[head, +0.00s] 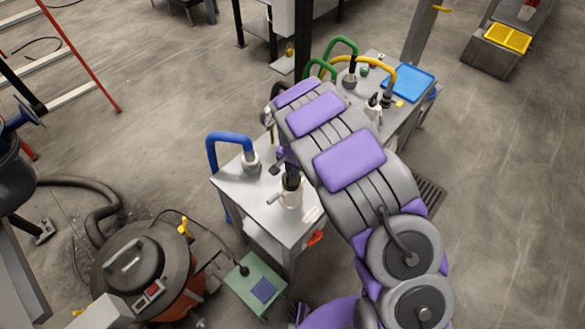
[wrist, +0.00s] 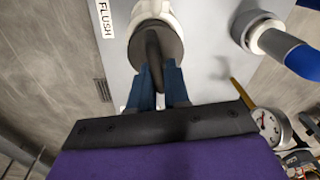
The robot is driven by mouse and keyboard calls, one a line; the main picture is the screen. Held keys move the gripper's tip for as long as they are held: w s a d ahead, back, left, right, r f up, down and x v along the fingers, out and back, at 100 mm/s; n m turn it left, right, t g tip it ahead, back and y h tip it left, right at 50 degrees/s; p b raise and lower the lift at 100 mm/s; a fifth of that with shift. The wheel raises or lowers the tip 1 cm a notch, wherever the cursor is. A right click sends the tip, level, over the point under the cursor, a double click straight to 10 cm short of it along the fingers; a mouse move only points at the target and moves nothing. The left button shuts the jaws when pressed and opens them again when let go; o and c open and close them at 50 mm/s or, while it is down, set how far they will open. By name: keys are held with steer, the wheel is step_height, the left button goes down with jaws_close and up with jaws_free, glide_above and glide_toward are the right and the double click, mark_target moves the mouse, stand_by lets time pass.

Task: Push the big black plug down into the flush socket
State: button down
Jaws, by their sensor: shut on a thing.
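The big black plug (wrist: 143,46) shows in the wrist view as a dark round disc with a raised grip. It sits at the mouth of the white flush socket (wrist: 152,9), beside a label reading FLUSH (wrist: 105,20). My gripper (wrist: 160,72) is shut on the plug's grip, one blue finger on each side. In the head view the black plug (head: 291,180) stands upright over the white socket (head: 290,198) on the near metal table. My arm hides most of my gripper there. How deep the plug sits I cannot tell.
A blue pipe (head: 228,138) bends into a white collar left of the socket. A gauge (wrist: 267,124) shows in the wrist view. Green and yellow hoses (head: 340,45) and a blue tray (head: 407,83) lie on the farther table. A round drum machine (head: 140,262) stands at lower left.

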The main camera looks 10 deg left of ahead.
steer(key=c, duration=1)
jaws_free()
step_height(320, 180, up, 17)
steer(key=s+p, duration=0.1)
steer(key=p, duration=0.1)
steer(key=s+d+r, duration=0.3)
steer(key=d+r, duration=0.2)
steer(key=d, duration=0.3)
steer(key=s+d+r+g, duration=0.1)
steer(key=s+d+r, duration=0.4)
steer(key=s+d, duration=0.55)
steer(key=s+d+n, duration=0.1)
steer(key=s+d, duration=0.1)
steer(key=s, duration=0.5)
steer(key=s+d+n+g+b, duration=0.1)
steer(key=s+d, duration=0.1)
steer(key=s, duration=0.5)
steer(key=s+d+r+n, duration=0.1)
steer(key=s+d, duration=0.1)
steer(key=s, duration=0.6)
steer(key=shift+d+g, duration=0.2)
steer(key=shift+g, duration=0.1)
